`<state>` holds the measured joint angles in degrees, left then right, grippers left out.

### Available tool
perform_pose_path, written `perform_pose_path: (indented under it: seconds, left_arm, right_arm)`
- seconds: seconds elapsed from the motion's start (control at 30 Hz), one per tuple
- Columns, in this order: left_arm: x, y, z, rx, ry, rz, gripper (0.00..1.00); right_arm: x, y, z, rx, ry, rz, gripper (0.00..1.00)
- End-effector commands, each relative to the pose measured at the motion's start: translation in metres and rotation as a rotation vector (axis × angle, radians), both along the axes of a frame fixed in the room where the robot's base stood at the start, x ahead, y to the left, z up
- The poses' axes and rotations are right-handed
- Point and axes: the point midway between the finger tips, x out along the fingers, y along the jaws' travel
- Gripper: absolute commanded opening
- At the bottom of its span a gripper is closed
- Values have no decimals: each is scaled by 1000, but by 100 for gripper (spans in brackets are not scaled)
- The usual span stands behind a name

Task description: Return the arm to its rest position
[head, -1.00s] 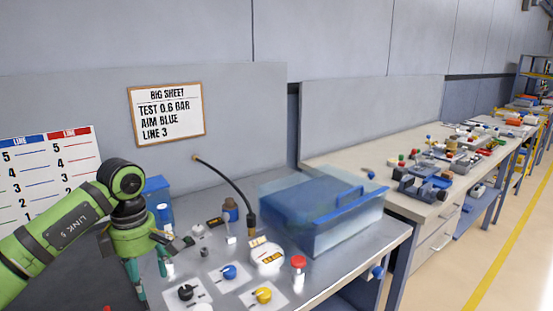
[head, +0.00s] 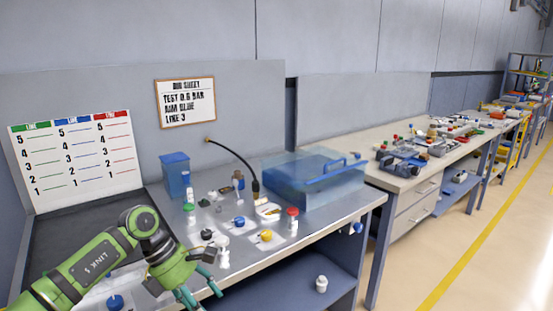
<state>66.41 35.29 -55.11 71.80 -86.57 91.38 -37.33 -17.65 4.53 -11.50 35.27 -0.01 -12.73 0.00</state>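My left arm is green and comes in from the lower left of the head view. My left gripper (head: 204,292) hangs at the bench's front edge, its two teal fingers spread apart with nothing seen between them. It is in front of the small bench parts and apart from them. My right arm and gripper are out of view.
The metal bench (head: 315,220) holds blue (head: 239,222) and yellow (head: 266,236) knobs, a red-capped part (head: 292,221), a black hose (head: 238,158), a blue bin (head: 176,175) and a clear blue tank (head: 300,182). A line chart (head: 75,160) and a bid sheet (head: 186,102) stand behind. A white part (head: 321,284) sits on the lower shelf.

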Motion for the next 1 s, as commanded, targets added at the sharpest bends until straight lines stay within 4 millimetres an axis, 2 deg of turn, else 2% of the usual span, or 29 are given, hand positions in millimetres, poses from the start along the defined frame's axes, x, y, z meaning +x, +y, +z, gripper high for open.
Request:
perform_pose_path:
  seconds: [0.03,0.1,0.2,0.27,0.3,0.37,0.43,0.57,0.6,0.67,0.7,0.77,0.8,0.87,0.9,0.97,1.0]
  left_arm:
    - [-2,-22,-16,-109,53,55,60]
    - [-1,-51,-31,-281,131,167,60]
    - [7,-87,-54,-557,291,409,60]
    - [16,-98,-74,-721,413,605,60]
    - [23,-99,-90,-823,501,752,60]
    - [31,-92,-122,-954,633,991,60]
    - [33,-73,-170,-1072,783,1282,60]
    - [12,-32,-255,-1174,981,1729,60]
    - [0,-21,-281,-1189,1028,1851,60]
    - [-22,-5,-318,-1197,1094,2032,60]
    - [-40,5,-342,-1194,1132,2147,60]
    - [-68,19,-375,-1184,1181,2313,60]
    - [-89,28,-396,-1172,1209,2425,60]
    - [-123,38,-426,-1144,1245,2585,60]
    - [-148,45,-444,1095,-1236,-2631,60]
    - [-186,53,-468,971,-1159,-2564,60]
    - [-212,57,-483,891,-1110,-2520,60]
  right_arm:
    - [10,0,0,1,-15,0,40]
    - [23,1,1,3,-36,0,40]
    - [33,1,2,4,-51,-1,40]
    - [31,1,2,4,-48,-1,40]
    - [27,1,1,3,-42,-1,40]
    - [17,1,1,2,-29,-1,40]
    - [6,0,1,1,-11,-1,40]
    - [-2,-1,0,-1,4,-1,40]
    - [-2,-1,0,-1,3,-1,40]
    - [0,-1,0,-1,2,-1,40]
    - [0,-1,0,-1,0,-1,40]
    - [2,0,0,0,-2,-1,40]
    - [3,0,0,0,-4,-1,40]
    - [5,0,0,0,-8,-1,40]
    - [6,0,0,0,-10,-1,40]
    - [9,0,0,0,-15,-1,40]
    - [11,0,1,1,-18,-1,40]
